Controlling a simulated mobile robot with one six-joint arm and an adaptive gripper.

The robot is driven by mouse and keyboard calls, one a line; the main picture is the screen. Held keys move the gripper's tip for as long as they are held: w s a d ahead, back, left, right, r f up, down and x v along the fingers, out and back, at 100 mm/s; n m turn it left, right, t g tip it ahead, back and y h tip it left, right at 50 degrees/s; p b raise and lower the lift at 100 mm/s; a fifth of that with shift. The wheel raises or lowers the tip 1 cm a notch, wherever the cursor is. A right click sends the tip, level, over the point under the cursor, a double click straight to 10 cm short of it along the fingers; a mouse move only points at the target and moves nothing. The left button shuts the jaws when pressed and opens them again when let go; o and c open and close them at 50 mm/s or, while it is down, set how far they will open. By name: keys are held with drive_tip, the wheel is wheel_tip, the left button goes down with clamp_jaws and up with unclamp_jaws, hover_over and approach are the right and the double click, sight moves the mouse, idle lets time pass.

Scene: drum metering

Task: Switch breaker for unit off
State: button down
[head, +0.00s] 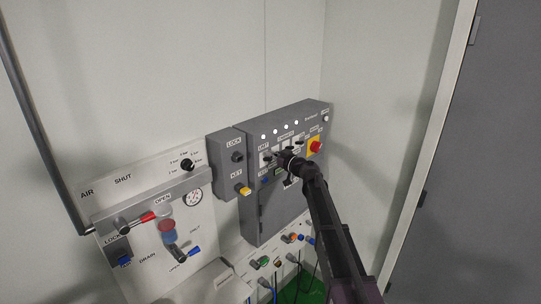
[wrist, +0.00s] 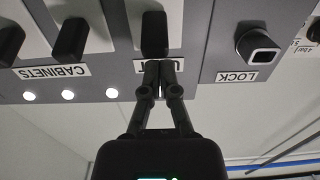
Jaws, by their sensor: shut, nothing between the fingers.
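The grey electrical panel (head: 313,108) is on the wall in the head view, with a row of black breaker handles. The wrist view is upside down. There the unit breaker handle (wrist: 154,35) is black and stands right at the tips of my gripper (wrist: 159,66). The fingers are shut together with nothing between them and cover part of the unit label (wrist: 142,67). I cannot tell whether the tips touch the handle. In the head view my gripper (head: 283,155) reaches the panel's upper part from the lower right and hides some of the breakers.
Two cabinets breakers (wrist: 70,38) stand beside the unit one. A lock box with a LOCK knob (wrist: 258,46) is on the other side; its yellow key switch (head: 243,190) shows in the head view. A red emergency button (head: 316,146) is right of my gripper. Valves (head: 140,220) are lower left.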

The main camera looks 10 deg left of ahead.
drive_tip(key=shift+s+d+f, duration=0.1)
drive_tip(key=shift+d+f, duration=0.05)
drive_tip(key=shift+f, duration=0.15)
drive_tip(key=shift+d, duration=0.1)
idle(0.3)
